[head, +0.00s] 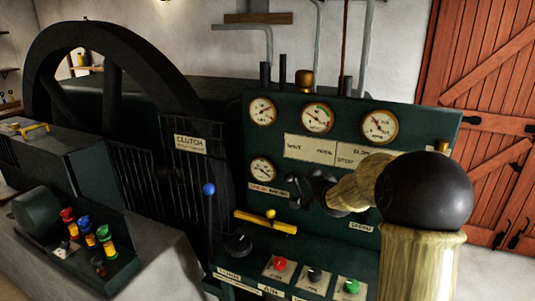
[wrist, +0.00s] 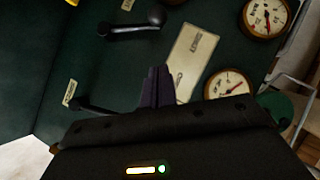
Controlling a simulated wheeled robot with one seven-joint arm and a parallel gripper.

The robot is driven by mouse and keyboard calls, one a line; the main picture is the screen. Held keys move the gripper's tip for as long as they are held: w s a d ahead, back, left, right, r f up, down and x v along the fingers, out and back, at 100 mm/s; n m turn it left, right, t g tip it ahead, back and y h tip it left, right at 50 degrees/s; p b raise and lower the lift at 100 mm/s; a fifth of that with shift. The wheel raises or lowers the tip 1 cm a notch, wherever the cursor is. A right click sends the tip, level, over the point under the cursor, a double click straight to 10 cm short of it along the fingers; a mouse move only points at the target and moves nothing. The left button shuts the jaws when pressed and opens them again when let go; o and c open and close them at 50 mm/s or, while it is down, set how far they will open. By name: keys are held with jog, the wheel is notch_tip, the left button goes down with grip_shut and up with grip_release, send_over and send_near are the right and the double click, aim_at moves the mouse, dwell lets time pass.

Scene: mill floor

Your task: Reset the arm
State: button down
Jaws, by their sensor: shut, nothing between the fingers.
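My gripper (wrist: 157,86) shows in the wrist view with its dark fingers together and nothing between them. It is in front of the green control panel (wrist: 60,75), with a pale label plate (wrist: 192,60) just beyond the fingertips. I cannot tell the gap to the panel, and no touch is clear. In the head view my arm reaches in from the lower right with a bent elbow. My gripper (head: 300,179) is small and dark there, in front of the middle of the panel (head: 228,140), partly hidden by my forearm.
Dial gauges (head: 317,118) line the panel's upper part. A black lever (wrist: 130,27) is near the fingers. A yellow handle (head: 265,222), a blue-knobbed lever (head: 209,189) and coloured buttons (head: 279,264) are lower. A large flywheel (head: 110,45) stands left, a red door (head: 495,120) right.

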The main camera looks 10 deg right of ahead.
jog(key=s+a+f+n+g, duration=0.3)
jog(key=s+f+n, duration=0.1)
jog(key=s, duration=0.7)
jog(key=s+a+f+n+g+p, duration=0.1)
jog(key=s+a+f+n+g, duration=0.3)
jog(key=s, duration=0.7)
jog(key=s+a+f+n+g, duration=0.3)
jog(key=s+f+n+g, duration=0.1)
jog(key=s, duration=0.7)
jog(key=shift+a+y+p, duration=0.3)
jog(key=shift+y+p, duration=0.05)
jog(key=shift+y, duration=0.05)
jog(key=c, duration=2.1)
grip_release()
